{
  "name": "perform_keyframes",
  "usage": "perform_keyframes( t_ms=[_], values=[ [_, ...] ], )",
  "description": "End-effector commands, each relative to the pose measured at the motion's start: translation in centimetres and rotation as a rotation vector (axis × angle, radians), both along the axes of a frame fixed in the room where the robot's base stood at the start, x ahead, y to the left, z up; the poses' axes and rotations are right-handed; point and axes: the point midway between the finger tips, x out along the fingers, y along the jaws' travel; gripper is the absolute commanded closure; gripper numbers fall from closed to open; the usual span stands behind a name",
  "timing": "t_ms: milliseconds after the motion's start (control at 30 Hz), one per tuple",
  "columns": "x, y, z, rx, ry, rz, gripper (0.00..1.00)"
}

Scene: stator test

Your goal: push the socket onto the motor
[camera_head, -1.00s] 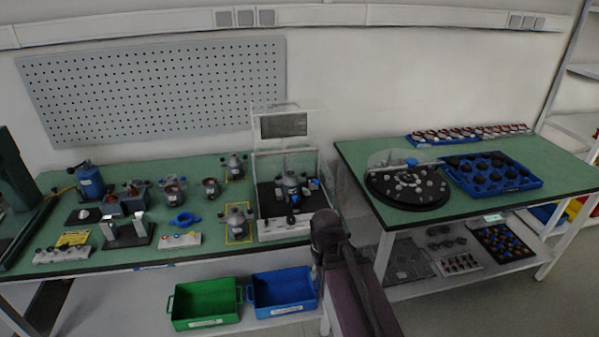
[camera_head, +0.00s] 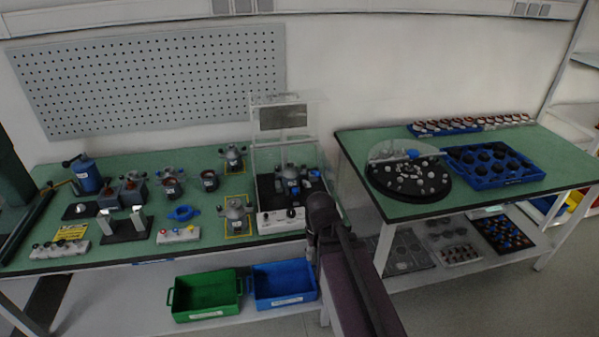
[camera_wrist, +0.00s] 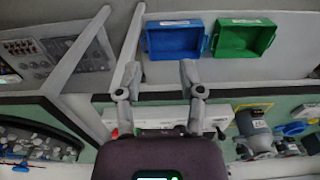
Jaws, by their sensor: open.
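A grey motor (camera_head: 291,176) with a blue part on its front stands in the test station (camera_head: 281,223), which has a raised clear cover. A small blue piece (camera_head: 314,175) sits beside the motor on its right. It may be the socket, but it is too small to tell. My gripper's fingers (camera_wrist: 160,68) are open and empty in the wrist view. My arm's end (camera_head: 322,212) is in front of the station's right front corner, apart from the motor. The station's front panel (camera_wrist: 160,112) shows beyond the fingers in the wrist view.
Another motor (camera_head: 236,213) stands on a yellow-marked spot left of the station. Green (camera_head: 205,298) and blue (camera_head: 284,285) bins sit on the shelf below. The right table holds a black turntable (camera_head: 408,204) and a blue tray (camera_head: 494,184). A gap separates the tables.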

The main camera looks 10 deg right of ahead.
Motion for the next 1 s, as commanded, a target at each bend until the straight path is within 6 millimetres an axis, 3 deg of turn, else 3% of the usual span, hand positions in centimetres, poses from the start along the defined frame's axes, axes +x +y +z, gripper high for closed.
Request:
perform_keyframes(
  t_ms=[167,500,600,767,1000],
  values=[
    [5.7,0.5,2.5,0.001,-0.080,0.005,0.50],
    [19.6,0.5,8.3,0.001,-0.307,0.004,0.50],
    [22.4,0.4,9.5,0.001,-0.357,0.003,0.50],
    [24.7,0.4,10.4,0.001,-0.403,0.003,0.50],
    [24.9,0.4,10.4,0.001,-0.411,0.002,0.50]
  ],
)
